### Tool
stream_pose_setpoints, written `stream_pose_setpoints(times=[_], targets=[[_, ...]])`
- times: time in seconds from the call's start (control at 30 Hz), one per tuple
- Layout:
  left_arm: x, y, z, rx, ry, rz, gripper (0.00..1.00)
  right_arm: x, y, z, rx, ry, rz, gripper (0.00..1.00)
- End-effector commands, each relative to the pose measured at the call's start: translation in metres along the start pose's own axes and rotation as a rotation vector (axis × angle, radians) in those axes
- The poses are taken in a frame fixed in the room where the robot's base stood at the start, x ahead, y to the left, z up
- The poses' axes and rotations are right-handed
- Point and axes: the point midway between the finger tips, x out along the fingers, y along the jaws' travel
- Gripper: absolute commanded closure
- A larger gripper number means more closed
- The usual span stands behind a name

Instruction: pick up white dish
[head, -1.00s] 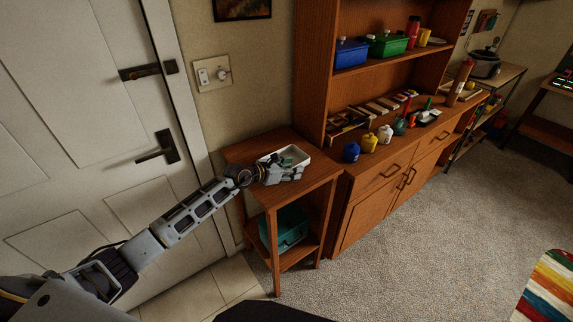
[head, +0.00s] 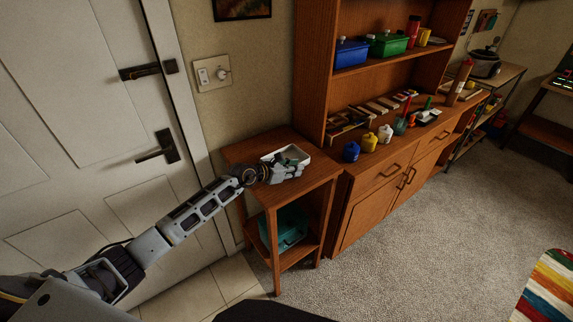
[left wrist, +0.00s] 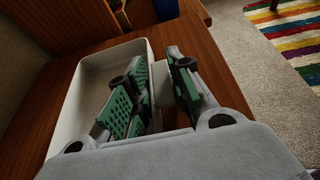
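The white dish (head: 269,156) is a shallow rectangular tray on top of the small wooden side table by the door. In the left wrist view its pale wall (left wrist: 72,106) and hollow inside show. My left gripper (head: 290,168) is at the dish's near right side. In the left wrist view the gripper (left wrist: 160,92) has its green-padded fingers apart, one over the inside of the dish and one outside, with the side wall between them. A gap shows between the fingers. The fingers hide part of that wall. My right gripper is not in view.
The wooden side table (head: 255,147) has a teal box (head: 292,229) on its lower shelf. A tall wooden cabinet (head: 308,90) with bottles and boxes stands right beside it. The door (head: 75,120) and wall are close on the left. Open carpet (head: 430,230) lies to the right.

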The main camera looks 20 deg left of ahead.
Motion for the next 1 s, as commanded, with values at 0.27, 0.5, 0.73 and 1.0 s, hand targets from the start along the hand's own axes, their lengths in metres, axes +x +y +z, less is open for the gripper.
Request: stream_pose_setpoints(times=[0.27, 0.5, 0.73, 1.0], targets=[[0.000, 0.000, 0.000, 0.001, -0.001, 0.001, 1.00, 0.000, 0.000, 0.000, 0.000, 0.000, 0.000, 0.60], [-0.002, 0.000, 0.005, 0.001, -0.001, 0.000, 1.00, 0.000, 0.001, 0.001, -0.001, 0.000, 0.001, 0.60], [-0.010, 0.001, 0.025, 0.002, -0.004, 0.001, 1.00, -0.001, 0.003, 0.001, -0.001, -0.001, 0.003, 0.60], [-0.025, 0.001, 0.061, 0.004, -0.003, 0.001, 1.00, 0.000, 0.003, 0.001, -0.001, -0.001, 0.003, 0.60]])
